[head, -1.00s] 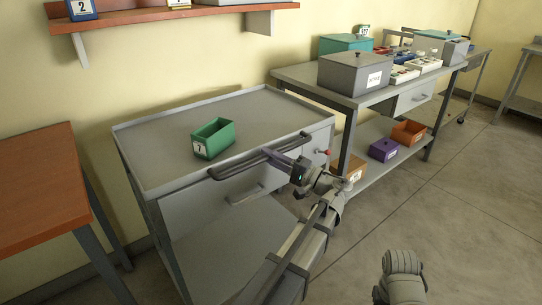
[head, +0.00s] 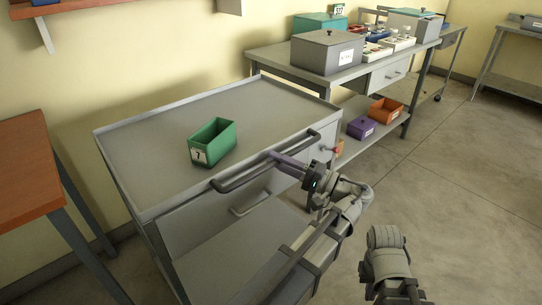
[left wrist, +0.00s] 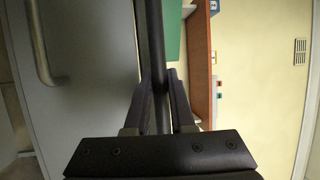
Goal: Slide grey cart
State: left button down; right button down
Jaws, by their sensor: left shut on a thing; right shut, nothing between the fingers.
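The grey cart (head: 150,165) stands in the middle of the head view, with a rimmed tray top, a drawer and a push handle (head: 235,180) along its near side. My left gripper (head: 284,162) is shut on the handle near its right end. In the left wrist view the dark handle bar (left wrist: 154,60) runs between the fingers of my left gripper (left wrist: 160,95). A green bin (head: 212,142) labelled 7 sits on the cart top. Part of my right arm shows at lower right, but its gripper fingers are not visible.
A grey bench (head: 285,66) with boxes stands just beyond the cart's right end. Purple (head: 361,128) and orange (head: 386,110) bins are on its lower shelf. An orange-topped table (head: 35,165) stands left, across a narrow gap. Open floor lies to the right.

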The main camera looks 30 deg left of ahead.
pick_arm(q)
jog(key=shift+s+d, duration=0.1)
jog(key=shift+d, duration=0.1)
jog(key=c, duration=0.8)
grip_release()
jog(key=shift+o, duration=0.2)
jog(key=shift+r, duration=0.1)
